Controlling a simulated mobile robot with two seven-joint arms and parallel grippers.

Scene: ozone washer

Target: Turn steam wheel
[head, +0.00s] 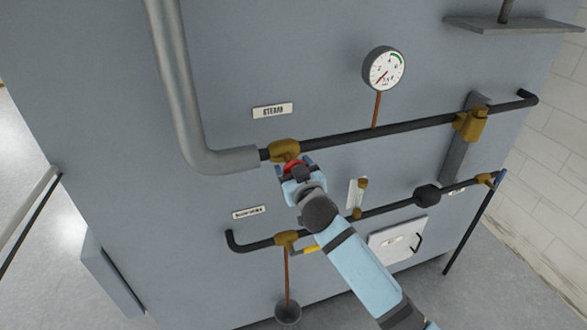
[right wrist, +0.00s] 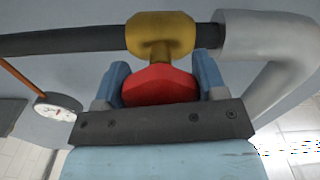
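The red steam wheel (head: 294,167) sits below a brass valve body (head: 285,150) on the dark upper pipe, under the STEAM label (head: 272,111). My right gripper (head: 296,170) is at the wheel and covers most of it in the head view. In the right wrist view the wheel (right wrist: 160,85) lies between the two blue fingers (right wrist: 162,82), one on each side, with the brass valve (right wrist: 160,34) just beyond. The fingers are close to the wheel's sides; whether both press on it is not clear. My left gripper is not in view.
A thick grey pipe (head: 180,85) comes down at the left of the valve. A pressure gauge (head: 384,69) stands above the upper pipe. A lower pipe (head: 375,210) with a yellow handle (head: 305,250) runs beneath my right arm. A small white hatch (head: 398,241) is at lower right.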

